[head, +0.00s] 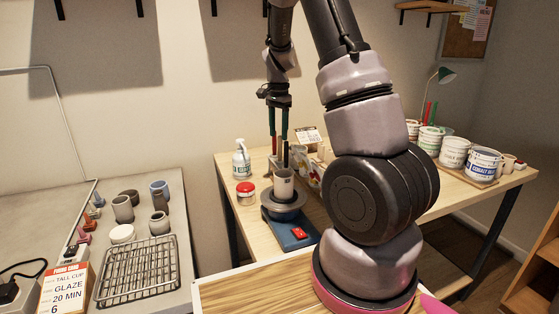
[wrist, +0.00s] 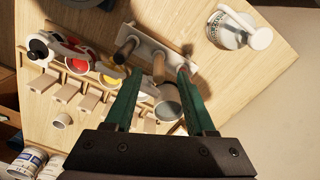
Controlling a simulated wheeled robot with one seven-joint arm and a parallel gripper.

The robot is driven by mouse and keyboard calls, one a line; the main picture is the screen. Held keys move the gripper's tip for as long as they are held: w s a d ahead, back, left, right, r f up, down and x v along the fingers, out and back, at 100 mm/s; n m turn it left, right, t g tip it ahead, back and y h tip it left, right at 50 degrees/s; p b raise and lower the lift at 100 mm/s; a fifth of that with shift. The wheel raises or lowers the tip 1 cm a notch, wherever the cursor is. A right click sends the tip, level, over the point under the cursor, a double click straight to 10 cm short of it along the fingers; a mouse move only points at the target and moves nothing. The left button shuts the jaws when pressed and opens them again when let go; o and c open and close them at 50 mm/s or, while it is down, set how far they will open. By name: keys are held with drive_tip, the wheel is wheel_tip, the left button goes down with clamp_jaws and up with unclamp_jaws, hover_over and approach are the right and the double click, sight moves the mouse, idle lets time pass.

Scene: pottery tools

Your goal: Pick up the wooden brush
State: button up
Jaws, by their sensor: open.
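My gripper (head: 278,138) is open and points down above the work table at the back. In the wrist view its green fingers (wrist: 159,73) stand apart, and a brown wooden handle (wrist: 158,66) stands upright between their tips, apparently untouched. That handle rises from a pale rack (wrist: 145,42) with other upright handles, one to the left (wrist: 125,47) and one by the right fingertip (wrist: 183,66). I cannot tell for sure which one is the wooden brush; any bristles are not clear. In the head view the handles are small and partly hidden by the gripper.
A grey cup (wrist: 168,106) is close by the right finger. Red (wrist: 76,65) and yellow (wrist: 111,77) glaze pots sit left. A white bottle (head: 241,160), red-lidded jar (head: 246,191) and blue wheel base (head: 291,232) with a cup (head: 284,183) stand around the gripper.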

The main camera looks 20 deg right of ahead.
sight(280, 161)
drive_tip(key=f, duration=0.7)
drive_tip(key=shift+w+d+f, duration=0.15)
drive_tip(key=shift+d+f, duration=0.25)
drive_tip(key=shift+c, duration=0.2)
clamp_jaws()
